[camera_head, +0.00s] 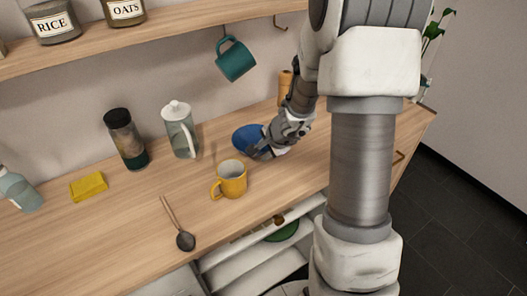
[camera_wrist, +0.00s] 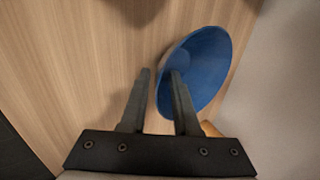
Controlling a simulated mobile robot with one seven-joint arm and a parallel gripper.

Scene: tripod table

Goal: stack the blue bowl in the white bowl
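The blue bowl (camera_head: 246,137) is on the wooden counter, partly hidden behind my gripper (camera_head: 258,151). In the wrist view the blue bowl (camera_wrist: 208,62) shows its inside, and its near-left rim passes between my two fingers (camera_wrist: 160,72). One finger is over the inside of the bowl and the other is outside the rim. A gap shows between the fingers, and neither clearly presses on the wall. I cannot make out a white bowl for certain; a pale rounded edge shows at the bottom of the head view, partly cut off.
A yellow mug (camera_head: 231,181) stands close in front of the blue bowl. A glass jug (camera_head: 180,133), a dark-lidded jar (camera_head: 125,140), a yellow sponge (camera_head: 89,186) and a ladle (camera_head: 184,240) are to the left. A teal mug (camera_head: 235,60) hangs above. Open drawers (camera_head: 250,252) jut out below.

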